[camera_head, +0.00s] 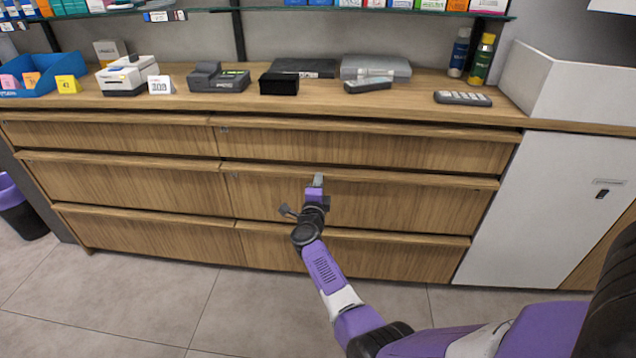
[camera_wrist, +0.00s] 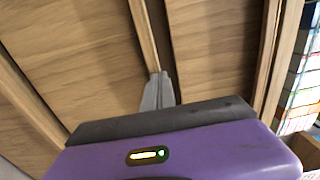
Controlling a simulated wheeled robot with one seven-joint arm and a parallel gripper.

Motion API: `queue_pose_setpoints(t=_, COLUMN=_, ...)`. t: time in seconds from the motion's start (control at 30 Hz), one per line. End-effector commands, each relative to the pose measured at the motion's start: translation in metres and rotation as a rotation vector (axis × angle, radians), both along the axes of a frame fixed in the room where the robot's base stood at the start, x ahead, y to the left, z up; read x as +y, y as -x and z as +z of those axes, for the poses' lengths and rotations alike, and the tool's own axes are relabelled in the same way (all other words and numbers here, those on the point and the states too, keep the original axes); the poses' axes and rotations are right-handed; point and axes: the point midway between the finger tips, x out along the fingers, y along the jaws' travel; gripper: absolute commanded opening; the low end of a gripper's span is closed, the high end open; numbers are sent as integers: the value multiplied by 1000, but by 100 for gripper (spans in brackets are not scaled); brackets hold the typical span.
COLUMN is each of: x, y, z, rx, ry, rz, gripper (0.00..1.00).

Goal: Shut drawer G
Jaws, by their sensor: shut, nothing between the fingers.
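Six wooden drawer fronts fill the counter in two columns of three. Their letters are too small to read, so I cannot tell which is drawer G. My gripper (camera_head: 318,180) is shut and empty at the upper edge of the middle right drawer front (camera_head: 400,205). In the wrist view the closed fingers (camera_wrist: 160,90) point at a wooden edge strip between two panels; whether they touch it I cannot tell. No drawer stands clearly far out; a small gap would be hard to see.
The upper right drawer (camera_head: 370,149) and lower right drawer (camera_head: 400,258) are above and below my gripper. A white cabinet (camera_head: 545,210) stands at the right. The counter top (camera_head: 420,108) carries several devices. A dark bin (camera_head: 20,212) stands at far left; the tiled floor in front looks clear.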

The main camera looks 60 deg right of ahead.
Motion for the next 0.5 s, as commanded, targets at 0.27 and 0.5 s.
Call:
queue_pose_setpoints(t=0.27, x=8, y=5, z=6, rx=-5, ry=-1, rz=-2, gripper=0)
queue_pose_setpoints(t=0.5, x=49, y=20, z=6, rx=-2, ry=1, rz=3, gripper=0)
